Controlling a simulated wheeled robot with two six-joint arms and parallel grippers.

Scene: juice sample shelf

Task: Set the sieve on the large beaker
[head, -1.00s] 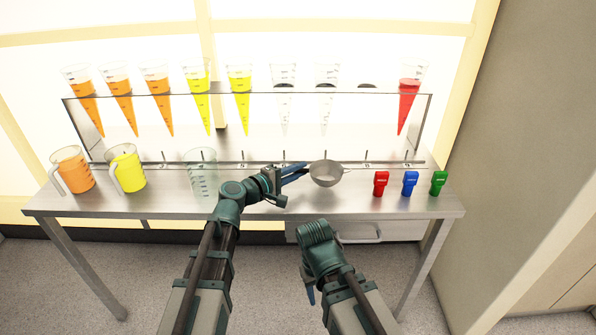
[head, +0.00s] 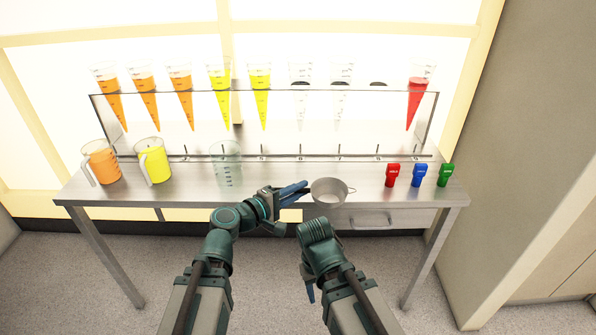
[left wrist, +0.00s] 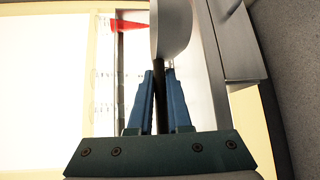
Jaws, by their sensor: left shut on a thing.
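The sieve (head: 330,191) is a round grey metal bowl that appears in front of the table's front edge in the head view. My left gripper (head: 305,186) is shut on its handle, left of the bowl. In the left wrist view the dark handle (left wrist: 160,95) runs between the two blue fingers, with the bowl (left wrist: 172,30) beyond their tips. The large beaker (head: 227,165) is clear, looks empty and stands on the table, left of and behind the sieve. My right gripper (head: 310,292) hangs low in front of the table, mostly hidden by its own arm.
Jugs of orange (head: 101,162) and yellow (head: 153,160) liquid stand left of the beaker. A rack (head: 430,115) behind holds several cones. Red (head: 392,175), blue (head: 418,175) and green (head: 445,175) items stand at the right. The table (head: 290,178) is clear between beaker and red item.

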